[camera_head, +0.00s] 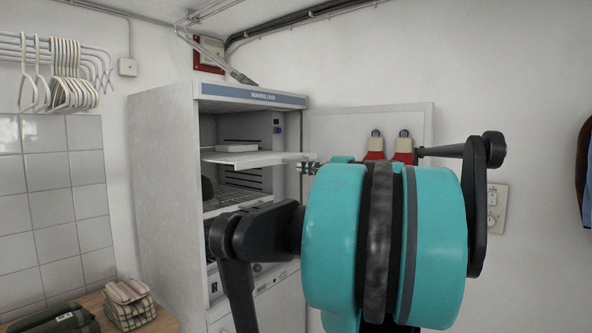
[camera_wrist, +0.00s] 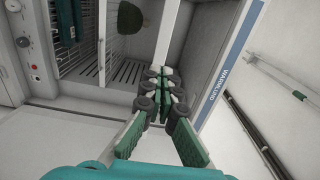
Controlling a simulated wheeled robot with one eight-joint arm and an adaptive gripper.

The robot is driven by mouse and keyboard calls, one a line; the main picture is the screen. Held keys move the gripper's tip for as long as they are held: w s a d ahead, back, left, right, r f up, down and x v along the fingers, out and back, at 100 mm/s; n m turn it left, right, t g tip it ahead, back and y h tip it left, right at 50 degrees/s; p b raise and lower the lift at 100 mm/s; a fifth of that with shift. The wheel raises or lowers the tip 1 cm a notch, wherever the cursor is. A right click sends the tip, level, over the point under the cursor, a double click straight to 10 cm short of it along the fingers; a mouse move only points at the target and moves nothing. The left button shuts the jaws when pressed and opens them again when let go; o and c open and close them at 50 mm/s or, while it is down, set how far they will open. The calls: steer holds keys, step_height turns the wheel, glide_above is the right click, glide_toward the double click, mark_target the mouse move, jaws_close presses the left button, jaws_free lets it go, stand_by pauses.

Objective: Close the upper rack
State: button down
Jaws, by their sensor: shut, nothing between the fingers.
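The upper rack (camera_head: 258,159) is a thin white shelf. It sticks out of the front of the open white cabinet (camera_head: 165,185) in the head view, with a flat white item (camera_head: 236,148) lying towards its back. My gripper (camera_head: 308,168) is at the right end of the rack's front edge. Its green and white fingers are mostly hidden behind my teal arm, and I cannot tell whether they touch the rack. In the wrist view my gripper (camera_wrist: 160,75) is shut and empty in front of the cabinet's opening.
Below the upper rack is a wire shelf (camera_head: 232,196) with a dark rounded item (camera_head: 207,188). Folded cloths (camera_head: 128,302) lie on a wooden surface at lower left. White hangers (camera_head: 68,80) hang at upper left.

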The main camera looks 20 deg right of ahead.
mark_target(267, 164)
steer(key=x, duration=1.2)
steer(key=shift+w+a, duration=0.15)
steer(key=x, duration=2.4)
steer(key=shift+w+a+f, duration=0.1)
steer(key=shift+a+f, duration=0.05)
steer(key=shift+w+a, duration=0.3)
steer(key=shift+w, duration=0.15)
